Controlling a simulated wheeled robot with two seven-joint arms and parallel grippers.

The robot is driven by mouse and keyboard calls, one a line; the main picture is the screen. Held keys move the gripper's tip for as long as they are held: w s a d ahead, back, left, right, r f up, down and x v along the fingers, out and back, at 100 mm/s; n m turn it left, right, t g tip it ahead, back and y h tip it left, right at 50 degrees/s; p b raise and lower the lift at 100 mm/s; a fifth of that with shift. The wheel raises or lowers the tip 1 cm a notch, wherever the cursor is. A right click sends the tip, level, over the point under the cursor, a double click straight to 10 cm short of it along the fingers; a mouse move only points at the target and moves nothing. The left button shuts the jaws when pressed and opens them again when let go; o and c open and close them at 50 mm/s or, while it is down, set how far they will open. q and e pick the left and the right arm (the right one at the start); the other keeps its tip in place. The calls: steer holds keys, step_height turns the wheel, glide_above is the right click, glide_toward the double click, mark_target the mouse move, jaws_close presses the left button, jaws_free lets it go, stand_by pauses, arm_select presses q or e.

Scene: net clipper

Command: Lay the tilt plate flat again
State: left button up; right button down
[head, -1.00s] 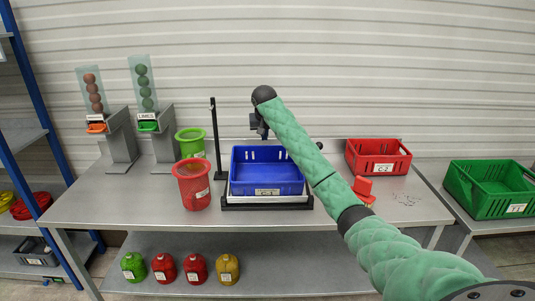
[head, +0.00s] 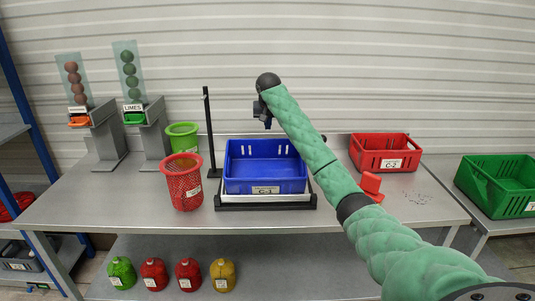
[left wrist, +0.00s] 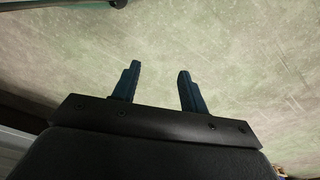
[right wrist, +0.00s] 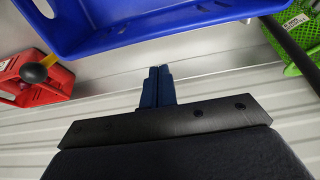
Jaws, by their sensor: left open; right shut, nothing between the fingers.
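The tilt plate (head: 292,198) is a pale strip showing beneath the blue crate C-3 (head: 265,184), on a black base frame (head: 235,206). The crate hides most of the plate, and its exact angle cannot be told. My right gripper (head: 267,123) is shut and empty, behind and above the crate's back edge. In the right wrist view its fingertips (right wrist: 158,72) point toward the blue crate (right wrist: 170,35), apart from it. A black ball knob (right wrist: 35,73) on a yellow stem shows there too. My left gripper (left wrist: 157,70) is open and empty over bare floor, outside the head view.
A black post (head: 209,130) and a red mesh basket (head: 184,185) stand left of the crate, with a green basket (head: 182,137) behind. Red crate C-2 (head: 385,153) and a small red object (head: 371,186) are at right. The front table strip is clear.

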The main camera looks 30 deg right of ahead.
steer(key=shift+s+a+f, duration=0.1)
steer(key=shift+s+f, duration=0.05)
steer(key=shift+s, duration=0.05)
steer(key=shift+w+f, duration=0.1)
arm_select(q)
steer(key=shift+w+d+r, duration=0.1)
steer(key=shift+w+r, duration=0.1)
steer(key=shift+r, duration=0.3)
steer(key=shift+w+d+r, duration=0.1)
steer(key=shift+w+r, duration=0.05)
steer(key=shift+r, duration=0.3)
arm_select(e)
steer(key=p+x, duration=0.4)
steer(key=x, duration=0.7)
steer(key=shift+w+f+p, duration=0.1)
steer(key=shift+f+p, duration=0.3)
arm_select(q)
steer(key=s+a+f, duration=0.2)
steer(key=f, duration=0.4)
steer(key=s+a+f+t, duration=0.1)
steer(key=s+a+f, duration=0.1)
steer(key=f, duration=0.3)
steer(key=shift+s+a+f+p, duration=0.35)
steer(key=shift+s+p, duration=0.05)
steer(key=shift+s, duration=0.05)
arm_select(e)
steer(key=shift+x, duration=1.1)
